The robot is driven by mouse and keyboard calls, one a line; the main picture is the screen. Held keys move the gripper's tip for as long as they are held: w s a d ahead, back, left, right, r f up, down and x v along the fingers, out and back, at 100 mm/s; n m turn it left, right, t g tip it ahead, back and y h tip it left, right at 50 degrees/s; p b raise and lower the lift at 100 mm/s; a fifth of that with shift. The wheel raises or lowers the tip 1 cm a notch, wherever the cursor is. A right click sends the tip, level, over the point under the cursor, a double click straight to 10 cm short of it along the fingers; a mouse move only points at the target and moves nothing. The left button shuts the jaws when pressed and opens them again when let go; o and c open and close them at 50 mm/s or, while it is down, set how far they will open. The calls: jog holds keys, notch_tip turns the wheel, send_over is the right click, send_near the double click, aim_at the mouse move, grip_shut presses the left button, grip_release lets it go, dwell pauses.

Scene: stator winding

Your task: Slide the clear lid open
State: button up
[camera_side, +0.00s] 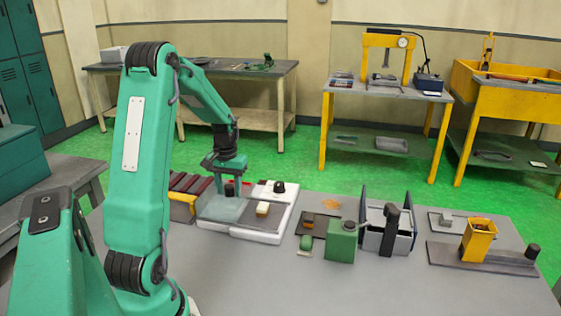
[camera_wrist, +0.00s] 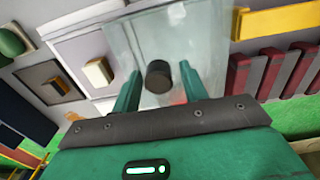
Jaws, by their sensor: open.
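The clear lid (camera_side: 224,210) is a see-through panel lying over the left part of a white tray (camera_side: 262,235). It also fills the upper middle of the wrist view (camera_wrist: 190,35). A dark round knob (camera_wrist: 158,76) stands on the lid. My gripper (camera_wrist: 160,82) is open, with one green finger on each side of the knob. Gaps show between knob and fingers, so the knob is not gripped. In the side view my gripper (camera_side: 231,184) points down over the lid, partly hiding it. A cream block (camera_side: 262,209) sits in the uncovered part of the tray.
A yellow rack with dark red bars (camera_side: 187,184) stands close left of the tray. A second dark knob (camera_side: 279,187) is at the tray's back right. A small dark tray (camera_side: 313,219), green box (camera_side: 341,240) and grey fixture (camera_side: 374,215) stand to the right. The front tabletop is clear.

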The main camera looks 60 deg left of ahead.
jog(key=shift+r, duration=2.9)
jog(key=shift+w+d+r, duration=0.15)
jog(key=shift+d+r, duration=0.15)
jog(key=shift+d, duration=0.1)
jog(key=d+r+m+t+y, duration=0.15)
jog(key=d+r, duration=0.25)
jog(key=d, duration=0.4)
jog(key=d+r+m+t, duration=0.1)
jog(key=d+r+m, duration=0.25)
jog(key=d, duration=0.55)
jog(key=s+d+r+m+t, duration=0.1)
jog(key=s+d+m, duration=0.1)
jog(key=d, duration=0.4)
jog(key=s+d+r+m+t+h, duration=0.1)
jog(key=s+d+m+t, duration=0.1)
jog(key=s+d, duration=0.3)
jog(key=shift+d+r, duration=0.15)
jog(key=shift+d, duration=0.95)
jog(key=shift+h, duration=0.25)
